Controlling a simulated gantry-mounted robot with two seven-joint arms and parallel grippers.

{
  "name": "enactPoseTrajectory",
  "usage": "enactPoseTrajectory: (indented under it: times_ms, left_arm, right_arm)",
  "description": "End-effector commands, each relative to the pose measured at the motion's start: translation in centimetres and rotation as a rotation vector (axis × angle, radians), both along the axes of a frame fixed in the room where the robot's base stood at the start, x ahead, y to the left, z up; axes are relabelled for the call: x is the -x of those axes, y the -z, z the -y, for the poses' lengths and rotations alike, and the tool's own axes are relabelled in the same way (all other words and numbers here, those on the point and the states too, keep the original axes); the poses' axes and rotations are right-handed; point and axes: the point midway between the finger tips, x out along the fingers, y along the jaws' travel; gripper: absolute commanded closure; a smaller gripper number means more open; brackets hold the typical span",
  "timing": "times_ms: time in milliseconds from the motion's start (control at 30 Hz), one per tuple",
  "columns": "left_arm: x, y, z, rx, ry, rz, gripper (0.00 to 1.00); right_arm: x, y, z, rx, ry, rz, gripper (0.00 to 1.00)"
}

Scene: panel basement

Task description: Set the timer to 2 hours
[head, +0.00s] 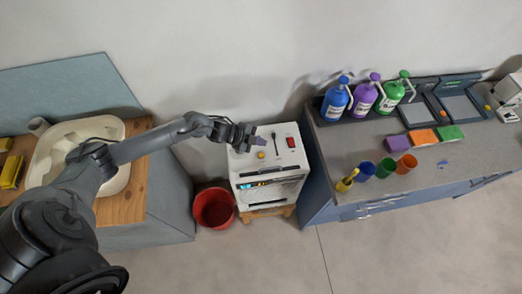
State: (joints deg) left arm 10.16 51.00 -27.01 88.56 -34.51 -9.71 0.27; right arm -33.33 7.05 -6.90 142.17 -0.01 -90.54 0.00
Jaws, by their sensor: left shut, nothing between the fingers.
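A white box-shaped unit (285,173) stands between the two counters. Its top carries a red switch (291,142), a black lever or knob (274,140) and a small yellow button (261,155). A dark slot and a small lit display (258,184) show on its front. I cannot tell which part is the timer, and no readable marks show. My left gripper (262,141) is shut and empty over the left part of the unit's top, near the yellow button. Whether it touches anything is unclear. My right gripper is not in view.
A red bucket (214,208) stands on the floor left of the unit. A sink (112,128) is in the wooden counter at left. The right counter (335,172) holds bottles, coloured cups and blocks. The floor in front is clear.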

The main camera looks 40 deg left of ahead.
Motion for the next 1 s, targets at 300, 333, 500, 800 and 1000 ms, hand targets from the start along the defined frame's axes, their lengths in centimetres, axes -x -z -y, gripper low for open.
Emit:
enactPoseTrajectory:
  times_ms: [300,333,500,800,1000]
  left_arm:
    - [-0.2,-0.5,-0.8,0.001,0.01,-0.002,1.0]
    - [-0.2,-0.5,-0.8,0.001,0.009,-0.002,1.0]
    - [-0.2,-0.5,-0.8,0.001,0.009,-0.002,1.0]
    - [-0.1,0.8,-0.7,0.001,0.009,-0.002,1.0]
    - [-0.1,2.9,-0.7,0.001,0.009,-0.002,1.0]
  right_arm:
    - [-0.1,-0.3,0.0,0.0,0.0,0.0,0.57]
    - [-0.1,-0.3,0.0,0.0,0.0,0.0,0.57]
    - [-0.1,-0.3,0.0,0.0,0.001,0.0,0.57]
    - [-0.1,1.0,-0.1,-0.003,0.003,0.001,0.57]
    - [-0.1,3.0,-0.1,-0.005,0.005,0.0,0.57]
